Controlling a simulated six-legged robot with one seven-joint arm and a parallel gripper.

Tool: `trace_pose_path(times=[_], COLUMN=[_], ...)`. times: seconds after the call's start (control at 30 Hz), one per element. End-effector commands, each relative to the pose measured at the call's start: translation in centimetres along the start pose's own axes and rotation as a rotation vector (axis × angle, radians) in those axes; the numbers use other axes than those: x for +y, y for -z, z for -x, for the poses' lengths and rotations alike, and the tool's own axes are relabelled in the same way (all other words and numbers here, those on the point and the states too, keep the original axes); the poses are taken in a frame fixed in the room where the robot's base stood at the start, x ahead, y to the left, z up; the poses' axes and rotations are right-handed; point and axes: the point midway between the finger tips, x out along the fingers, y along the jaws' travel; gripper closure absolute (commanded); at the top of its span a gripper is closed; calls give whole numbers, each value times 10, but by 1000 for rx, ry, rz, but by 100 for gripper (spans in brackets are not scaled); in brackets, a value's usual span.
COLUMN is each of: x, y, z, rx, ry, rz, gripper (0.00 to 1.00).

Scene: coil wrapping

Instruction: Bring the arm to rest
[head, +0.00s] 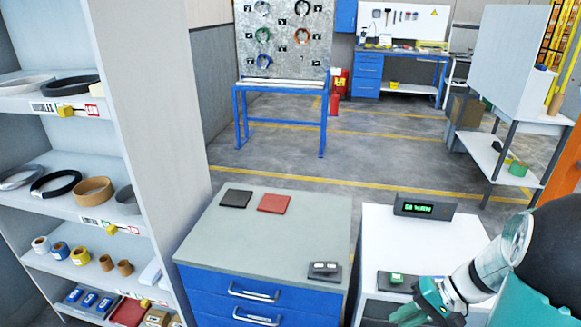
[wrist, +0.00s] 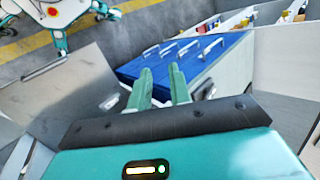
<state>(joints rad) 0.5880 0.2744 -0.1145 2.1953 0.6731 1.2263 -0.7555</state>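My arm reaches in from the right edge of the head view. The teal end with my gripper (head: 408,314) hangs low in front of the white cabinet (head: 455,235), partly cut off by the lower edge. In the wrist view my gripper (wrist: 161,72) shows two green fingers side by side with a gap between them. Nothing is between the fingers. Beyond them the wrist view shows the blue drawer fronts (wrist: 190,60) with several handles. No coil is in my gripper.
A grey-topped drawer cabinet (head: 255,240) carries a black pad (head: 236,198), a red pad (head: 274,203) and a small dark device (head: 325,270). A green-lit display (head: 424,207) stands on the white cabinet. Shelves (head: 75,205) with coils stand left. Open floor lies behind.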

Motion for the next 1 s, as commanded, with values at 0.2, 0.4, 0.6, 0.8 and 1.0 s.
trace_pose_path(times=[0.2,0.4,0.6,0.8,1.0], x=[-60,-102,-136,-165,-180], y=[-29,-59,-89,-118,-135], z=[9,17,27,39,47], rx=[15,87,211,375,491], ry=[-211,-382,-520,-607,-636], rz=[117,223,337,451,518], gripper=[80,80,80,80,80])
